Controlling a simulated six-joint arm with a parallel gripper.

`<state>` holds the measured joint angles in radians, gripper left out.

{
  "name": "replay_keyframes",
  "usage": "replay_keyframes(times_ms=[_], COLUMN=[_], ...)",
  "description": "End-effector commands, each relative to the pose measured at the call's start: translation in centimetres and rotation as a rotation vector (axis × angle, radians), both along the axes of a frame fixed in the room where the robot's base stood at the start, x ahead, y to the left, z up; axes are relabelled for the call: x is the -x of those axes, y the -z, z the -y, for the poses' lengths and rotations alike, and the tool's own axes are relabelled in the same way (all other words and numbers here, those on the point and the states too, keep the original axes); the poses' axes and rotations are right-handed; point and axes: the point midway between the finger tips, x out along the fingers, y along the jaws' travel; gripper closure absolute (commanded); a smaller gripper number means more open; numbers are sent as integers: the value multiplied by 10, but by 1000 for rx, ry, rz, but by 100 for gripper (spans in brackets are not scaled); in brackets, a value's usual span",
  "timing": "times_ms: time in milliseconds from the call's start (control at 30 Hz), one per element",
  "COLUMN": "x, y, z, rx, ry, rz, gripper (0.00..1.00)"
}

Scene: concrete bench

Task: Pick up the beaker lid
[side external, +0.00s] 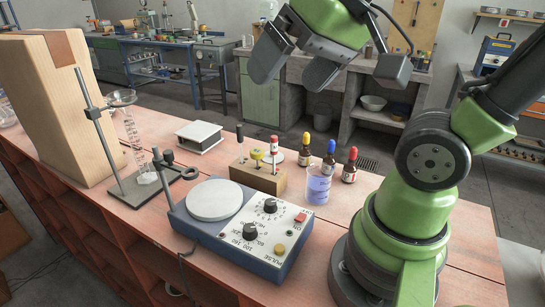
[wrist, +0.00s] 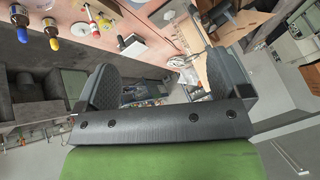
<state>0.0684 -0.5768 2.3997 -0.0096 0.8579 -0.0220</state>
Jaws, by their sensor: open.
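A flat pale disc (side external: 278,157), which looks like the beaker lid, lies on the bench behind the wooden block in the side view. It is partly hidden by the block and a small red-topped item, so I cannot be sure of it. The beaker (side external: 318,188) holds purple liquid and stands right of the block. My gripper (side external: 294,67) is open and empty, high above the back of the bench. In the wrist view its two dark fingers (wrist: 166,84) are wide apart with nothing between them.
Dropper bottles with yellow, blue and red caps (side external: 350,166) stand behind the beaker. The wooden block (side external: 266,182) holds upright tools. A hotplate (side external: 246,232) sits in front, and a metal stand with glassware (side external: 113,150) is at left.

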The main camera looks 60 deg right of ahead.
Motion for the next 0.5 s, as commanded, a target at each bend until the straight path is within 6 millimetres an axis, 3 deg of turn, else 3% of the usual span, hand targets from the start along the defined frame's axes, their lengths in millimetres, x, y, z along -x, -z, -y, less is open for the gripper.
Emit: replay_keyframes(times_ms=[100,267,367,500], x=[-41,-93,-120,-146], y=[4,26,49,95], z=[26,72,106,158], rx=[44,97,122,150], ry=[54,116,149,189], rz=[-56,-126,-173,-241], gripper=[5,5,5,5])
